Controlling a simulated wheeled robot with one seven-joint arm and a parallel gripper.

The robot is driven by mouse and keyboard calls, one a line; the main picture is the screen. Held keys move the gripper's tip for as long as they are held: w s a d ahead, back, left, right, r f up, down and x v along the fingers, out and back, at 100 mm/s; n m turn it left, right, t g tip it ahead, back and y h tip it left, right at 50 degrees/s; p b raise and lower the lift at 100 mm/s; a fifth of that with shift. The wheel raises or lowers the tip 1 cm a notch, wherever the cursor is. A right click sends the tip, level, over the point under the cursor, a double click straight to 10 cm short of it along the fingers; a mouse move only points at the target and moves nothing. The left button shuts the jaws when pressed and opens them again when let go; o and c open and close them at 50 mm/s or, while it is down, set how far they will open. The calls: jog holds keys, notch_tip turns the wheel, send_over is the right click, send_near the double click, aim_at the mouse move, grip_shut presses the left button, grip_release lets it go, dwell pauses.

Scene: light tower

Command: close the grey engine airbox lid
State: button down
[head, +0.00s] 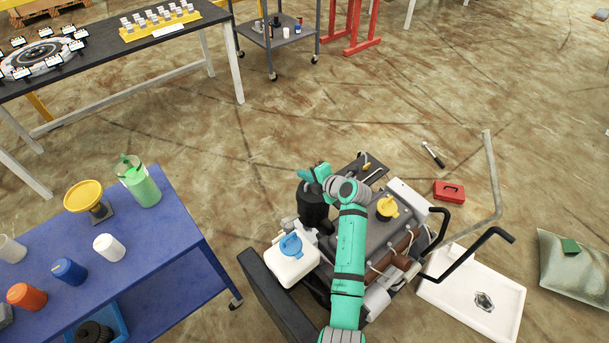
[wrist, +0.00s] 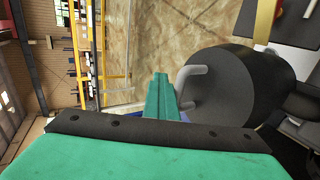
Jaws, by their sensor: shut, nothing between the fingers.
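A dark grey round canister (head: 313,209), which looks like the airbox, stands on the engine at the far left, partly behind my arm. In the wrist view its round dark end face (wrist: 225,110) fills the right side, with a light grey bent handle (wrist: 187,82) on it. I take this face for the lid, but cannot tell how far open it stands. My gripper (head: 305,173) is shut and empty beside the top of the canister. In the wrist view its teal fingertips (wrist: 161,82) are together, just left of the handle; contact cannot be told.
The engine (head: 385,228) has a yellow cap (head: 387,207); a white tank (head: 291,268) with a blue cap stands in front. A blue table (head: 150,255) with containers is at left. A white tray (head: 470,302) and red box (head: 449,191) lie right. Floor behind is mostly clear.

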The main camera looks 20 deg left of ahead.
jog(key=shift+s+f, duration=0.35)
jog(key=shift+f, duration=0.45)
notch_tip(320, 180, up, 16)
jog(key=shift+w+f, duration=0.25)
jog(key=shift+w, duration=0.1)
